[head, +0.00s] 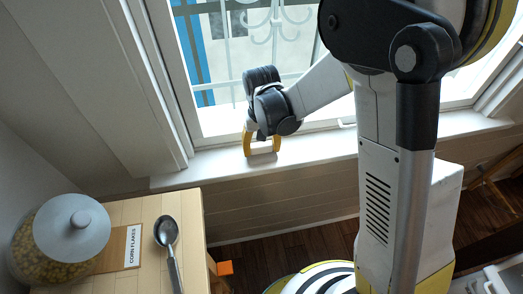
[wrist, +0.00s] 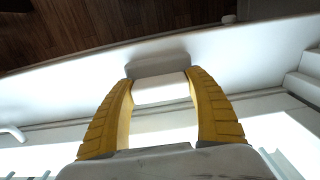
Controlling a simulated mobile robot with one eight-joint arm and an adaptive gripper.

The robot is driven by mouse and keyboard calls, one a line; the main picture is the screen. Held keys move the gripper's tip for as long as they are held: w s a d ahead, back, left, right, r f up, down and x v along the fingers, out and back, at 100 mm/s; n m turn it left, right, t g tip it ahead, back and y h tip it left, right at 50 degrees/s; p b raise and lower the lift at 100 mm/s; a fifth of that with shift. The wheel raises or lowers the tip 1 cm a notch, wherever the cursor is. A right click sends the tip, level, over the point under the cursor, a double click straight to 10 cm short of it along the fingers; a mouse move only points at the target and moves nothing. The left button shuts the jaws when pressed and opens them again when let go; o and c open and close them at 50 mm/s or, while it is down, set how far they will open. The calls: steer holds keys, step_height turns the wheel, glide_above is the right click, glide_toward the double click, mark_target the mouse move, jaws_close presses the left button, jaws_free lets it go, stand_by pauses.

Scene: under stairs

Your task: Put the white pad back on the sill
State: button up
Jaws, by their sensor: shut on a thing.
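The white pad (head: 262,149) is between the two yellow fingers of my gripper (head: 262,146), which is shut on it. The white sill (head: 212,166) runs below the window. The pad is over the sill, close to its surface; I cannot tell whether it touches. The sill also fills the middle of the wrist view (wrist: 235,50).
A wooden counter (head: 190,204) at lower left holds a jar of cereal (head: 60,240), a label card reading CORN FLAKES (head: 133,246) and a spoon (head: 168,240). The window (head: 225,60) with white grillwork stands behind the sill. The sill looks clear on either side of my gripper.

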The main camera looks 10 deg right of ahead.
mark_target(261, 145)
steer(key=shift+r, duration=0.1)
steer(key=o, duration=1.1)
step_height(261, 145, up, 12)
steer(key=p, duration=0.5)
steer(key=shift+s+d+r+m+t, duration=0.15)
steer(key=shift+s+d+r+t, duration=1.05)
steer(key=shift+s+d+r, duration=1.05)
steer(key=shift+s+d+r+m+t, duration=0.1)
steer(key=shift+s+d+r+t, duration=1.1)
steer(key=shift+s+d+r, duration=1.05)
steer(key=shift+s+d+r+m+t, duration=0.15)
steer(key=shift+s+d+r+t, duration=1.35)
steer(key=shift+s, duration=1.2)
